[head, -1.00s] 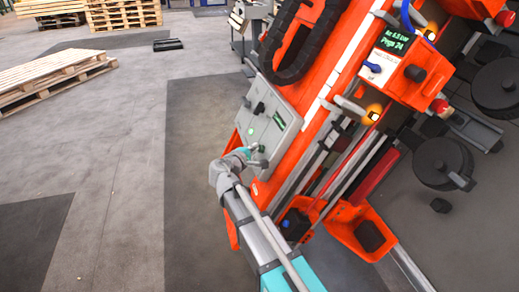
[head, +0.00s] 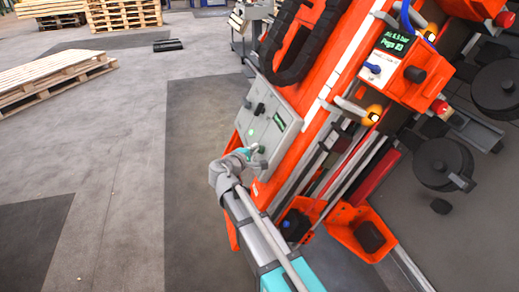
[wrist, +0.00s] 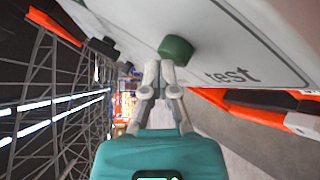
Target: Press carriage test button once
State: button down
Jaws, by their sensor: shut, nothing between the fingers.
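The test button is a dark green round knob (wrist: 176,49) on a pale panel, with the word "test" printed beside it in the wrist view. My gripper (wrist: 161,66) is shut and empty. Its fingertips are just below the button and look very close to it; I cannot tell whether they touch. In the head view, the grey control panel (head: 283,117) is on the orange machine's left side, with a small green display and a dark knob. My gripper (head: 256,151) is at the panel's lower end there, where the button is hard to make out.
The orange machine (head: 312,75) fills the right side, with an amber lamp (head: 374,113), a display box (head: 393,46) and dark round wheels (head: 443,163). Wooden pallets (head: 52,72) lie at the left.

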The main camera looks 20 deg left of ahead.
jog(key=shift+s+a+r, duration=0.3)
jog(key=shift+a, duration=0.2)
jog(key=shift+s+a+r+p, duration=0.4)
jog(key=shift+a+p, duration=0.05)
jog(key=shift+a, duration=0.2)
jog(key=shift+s+a+r+p, duration=0.4)
jog(key=shift+a+p, duration=0.1)
jog(key=shift+a, duration=0.1)
jog(key=shift+s+a+r+p, duration=0.35)
jog(key=shift+s+a+p, duration=0.1)
jog(key=shift+a, duration=0.2)
